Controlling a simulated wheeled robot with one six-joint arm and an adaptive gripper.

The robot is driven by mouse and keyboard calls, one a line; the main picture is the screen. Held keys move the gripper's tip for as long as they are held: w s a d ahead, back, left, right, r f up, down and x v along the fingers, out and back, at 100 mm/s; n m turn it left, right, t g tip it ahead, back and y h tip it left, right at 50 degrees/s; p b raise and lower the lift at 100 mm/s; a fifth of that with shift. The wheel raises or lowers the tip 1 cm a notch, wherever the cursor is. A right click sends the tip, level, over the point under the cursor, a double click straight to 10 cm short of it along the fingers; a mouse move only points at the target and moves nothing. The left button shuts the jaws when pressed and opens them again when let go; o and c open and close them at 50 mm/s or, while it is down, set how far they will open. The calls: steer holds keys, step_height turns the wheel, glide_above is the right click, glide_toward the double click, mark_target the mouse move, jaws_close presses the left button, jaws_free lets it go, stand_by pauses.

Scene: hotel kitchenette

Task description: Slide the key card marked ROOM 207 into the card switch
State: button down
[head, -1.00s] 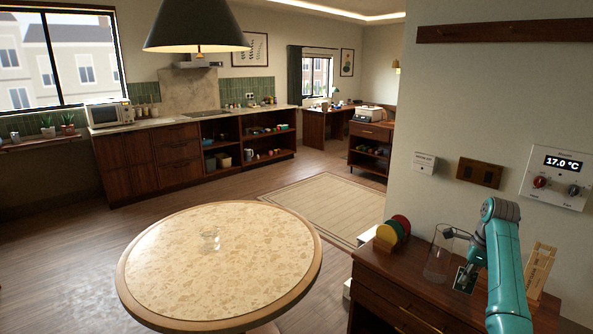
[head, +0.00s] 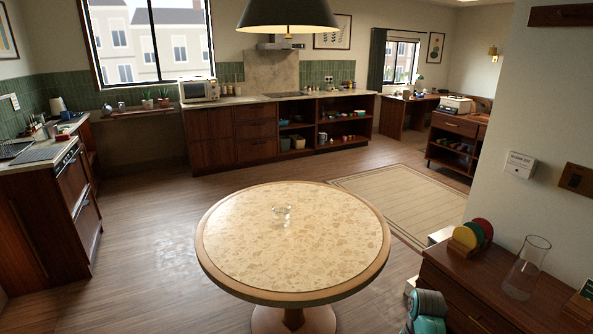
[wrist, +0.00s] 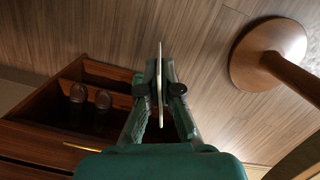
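In the wrist view, my gripper (wrist: 159,85) is shut on a thin, flat card (wrist: 160,66), seen nearly edge-on. The card sticks out beyond the fingertips, and its printed face and any room number cannot be read. In the head view, a small white box with lettering (head: 520,164) is on the wall at the right and looks like the card switch. Its lettering is too small to read surely. My gripper is outside the head view; only a teal part of my arm shows at the bottom. The card is apart from the white box.
A wooden cabinet (head: 462,283) at right bears a clear glass cylinder (head: 526,268) and coloured discs in a rack (head: 466,237). A brown wall plate (head: 575,179) is right of the white box. A round table (head: 292,243) with a small glass item stands centre. Open floor lies to its left.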

steer(key=s+a+f+n, duration=0.4)
steer(key=a, duration=0.2)
steer(key=s+a+f+n+h, duration=0.1)
steer(key=s+a+f+n, duration=0.2)
steer(key=a, duration=0.4)
steer(key=shift+s+a+f+n+g, duration=0.2)
steer(key=shift+s+f+n+g, duration=0.15)
steer(key=shift+s+n, duration=0.7)
steer(key=shift+w, duration=0.15)
